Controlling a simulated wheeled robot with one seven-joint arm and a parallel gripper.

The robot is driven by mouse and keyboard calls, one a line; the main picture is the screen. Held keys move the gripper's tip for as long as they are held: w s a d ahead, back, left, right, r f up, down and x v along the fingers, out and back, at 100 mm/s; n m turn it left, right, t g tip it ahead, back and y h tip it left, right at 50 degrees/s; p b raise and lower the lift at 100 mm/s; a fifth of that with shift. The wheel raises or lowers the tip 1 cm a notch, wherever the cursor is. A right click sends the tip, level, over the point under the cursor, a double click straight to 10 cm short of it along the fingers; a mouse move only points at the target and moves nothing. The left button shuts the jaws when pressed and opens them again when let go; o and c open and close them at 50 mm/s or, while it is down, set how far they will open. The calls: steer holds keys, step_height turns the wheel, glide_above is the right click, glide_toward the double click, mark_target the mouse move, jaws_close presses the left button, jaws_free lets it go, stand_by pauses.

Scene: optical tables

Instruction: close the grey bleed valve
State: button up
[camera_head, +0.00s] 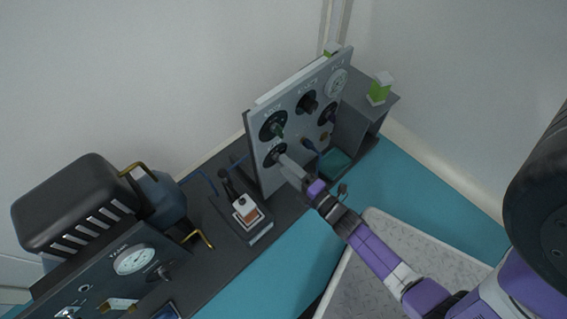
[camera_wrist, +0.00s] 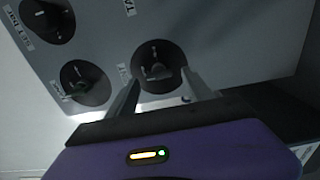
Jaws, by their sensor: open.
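A round black dial with a grey knob (camera_wrist: 155,71) sits low on the upright grey panel; its small label is unreadable here. In the head view this dial (camera_head: 271,153) is at the panel's lower left, partly hidden by my gripper (camera_head: 292,171). In the wrist view my gripper (camera_wrist: 162,78) is open, its two fingers pointing at the panel on either side of the grey knob. The knob lies between the fingertips; I cannot tell whether either finger touches it.
On the panel (camera_head: 303,129), a green-handled dial (camera_wrist: 81,86) and a black knob (camera_wrist: 46,19) are nearby. A gauge (camera_head: 336,82) is at its upper right. A small device (camera_head: 246,209) stands left of my gripper, and a dark pump-like unit (camera_head: 80,205) stands further left.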

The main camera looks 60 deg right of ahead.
steer(key=p+v, duration=0.1)
steer(key=v, duration=0.5)
stand_by(0.6)
